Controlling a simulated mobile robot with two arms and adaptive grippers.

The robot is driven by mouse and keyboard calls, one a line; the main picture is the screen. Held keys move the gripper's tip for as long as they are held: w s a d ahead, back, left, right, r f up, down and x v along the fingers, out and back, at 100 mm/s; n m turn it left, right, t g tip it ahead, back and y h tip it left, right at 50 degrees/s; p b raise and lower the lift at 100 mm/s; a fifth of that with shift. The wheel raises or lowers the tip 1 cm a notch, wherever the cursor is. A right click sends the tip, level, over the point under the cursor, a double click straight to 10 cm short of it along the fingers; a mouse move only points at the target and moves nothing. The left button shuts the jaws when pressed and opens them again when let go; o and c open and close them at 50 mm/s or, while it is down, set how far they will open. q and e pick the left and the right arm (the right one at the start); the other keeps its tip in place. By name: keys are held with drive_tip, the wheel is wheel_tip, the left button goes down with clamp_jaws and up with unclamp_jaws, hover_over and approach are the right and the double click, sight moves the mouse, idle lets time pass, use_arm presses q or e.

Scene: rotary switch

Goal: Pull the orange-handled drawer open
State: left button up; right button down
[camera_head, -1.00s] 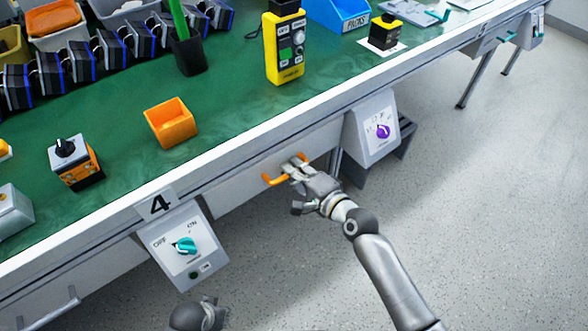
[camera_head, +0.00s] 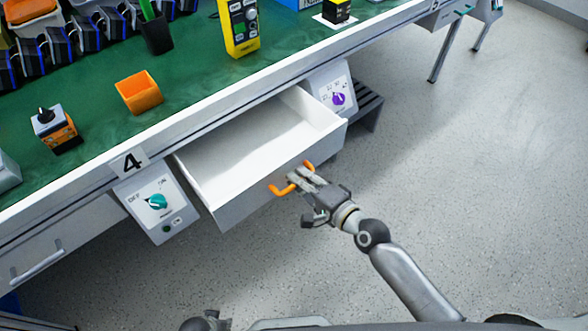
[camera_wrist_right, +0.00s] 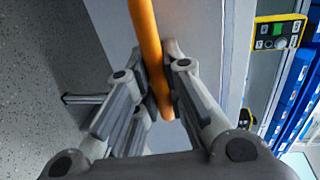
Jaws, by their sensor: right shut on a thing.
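The drawer (camera_head: 262,190) under the green workbench is pulled well out, and its white inside looks empty. Its orange handle (camera_head: 282,190) is on the front face. My right gripper (camera_head: 299,178) is shut on the handle, which partly hides behind the fingers. In the right wrist view the orange handle (camera_wrist_right: 148,45) runs between the two fingers (camera_wrist_right: 156,95). My left gripper (camera_head: 205,322) shows only in part at the bottom edge, away from the drawer, and its fingers cannot be made out.
A box with a teal rotary switch (camera_head: 157,202) hangs left of the drawer, and one with a purple switch (camera_head: 338,99) hangs right. An orange bin (camera_head: 139,93) and a yellow control box (camera_head: 239,28) stand on the bench. The floor at right is clear.

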use_arm(q)
drive_tip(key=shift+s+d+f, duration=0.1)
drive_tip(key=shift+s+f, duration=0.1)
drive_tip(key=shift+s, duration=0.15)
use_arm(e)
drive_tip(key=shift+s+d+f, duration=0.1)
drive_tip(key=shift+s+d, duration=0.7)
drive_tip(key=shift+s, duration=0.3)
drive_tip(key=c, duration=1.8)
unclamp_jaws()
drive_tip(key=shift+o, duration=0.2)
drive_tip(key=v, duration=1.2)
